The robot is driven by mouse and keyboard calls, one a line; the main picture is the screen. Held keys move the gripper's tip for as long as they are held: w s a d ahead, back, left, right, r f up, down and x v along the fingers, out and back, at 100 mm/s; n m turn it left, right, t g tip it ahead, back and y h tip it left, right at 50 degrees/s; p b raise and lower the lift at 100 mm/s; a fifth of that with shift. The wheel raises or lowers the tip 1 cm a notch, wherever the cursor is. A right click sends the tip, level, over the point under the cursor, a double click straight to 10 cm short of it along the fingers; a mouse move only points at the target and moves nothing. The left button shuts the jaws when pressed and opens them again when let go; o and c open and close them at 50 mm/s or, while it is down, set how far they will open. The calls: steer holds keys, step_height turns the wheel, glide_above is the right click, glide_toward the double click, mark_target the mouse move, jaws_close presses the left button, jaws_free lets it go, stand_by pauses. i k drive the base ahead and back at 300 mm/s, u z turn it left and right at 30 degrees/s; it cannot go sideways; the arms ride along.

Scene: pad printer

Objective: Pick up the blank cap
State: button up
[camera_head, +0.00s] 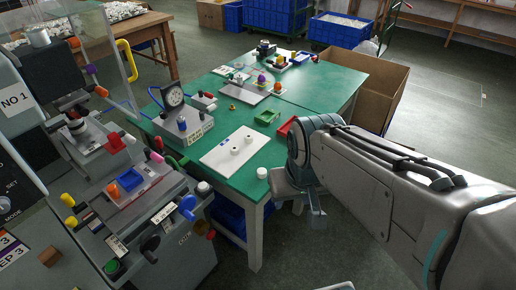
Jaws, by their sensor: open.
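A small white round cap (262,172) stands at the front right corner of the green table (238,183). Two more small white round pieces (241,145) sit on a white plate (225,155) further in. I cannot tell from here which of these is blank. My gripper (309,211) hangs below my grey arm, to the right of the table's front corner and of the corner cap. Its fingers are open, small in the view and partly hidden by the wrist. Nothing shows between them.
A red tray (287,127) and a green tray (266,117) lie near my wrist. A dial gauge stand (173,97) is on the table's left. The pad printer (130,190) stands at the left. A cardboard box (385,88) is behind my arm. Open floor lies right.

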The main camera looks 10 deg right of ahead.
mark_target(262, 173)
steer(key=z, duration=1.35)
steer(key=i, duration=0.9)
steer(key=u, duration=2.7)
